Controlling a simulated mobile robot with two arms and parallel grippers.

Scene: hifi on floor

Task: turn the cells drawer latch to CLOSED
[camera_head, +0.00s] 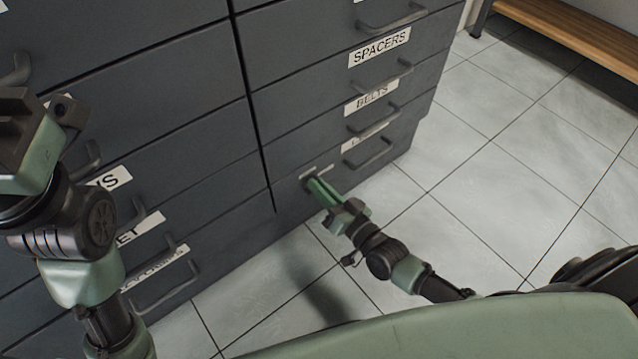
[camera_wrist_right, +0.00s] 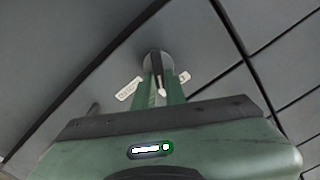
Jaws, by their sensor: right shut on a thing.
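The cells drawer (camera_head: 335,182) appears to be the lowest one in the right column of the dark cabinet; its label is mostly hidden by a handle. The latch (camera_wrist_right: 154,62) is a round dark base with a lever on the drawer front's left part. My right gripper (camera_head: 316,188) is shut on the latch lever; its green fingers (camera_wrist_right: 160,90) flank the lever in the wrist view. Small white labels sit left (camera_wrist_right: 128,88) and right (camera_wrist_right: 184,77) of the latch, too small to read surely. My left gripper (camera_head: 25,130) is at the far left, its jaws unclear.
Drawers labelled SPACERS (camera_head: 379,47) and BELTS (camera_head: 371,97) are above, with protruding handles. More handled drawers fill the left column (camera_head: 165,275). Tiled floor (camera_head: 480,190) is clear to the right; a wooden bench (camera_head: 580,30) stands at the top right.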

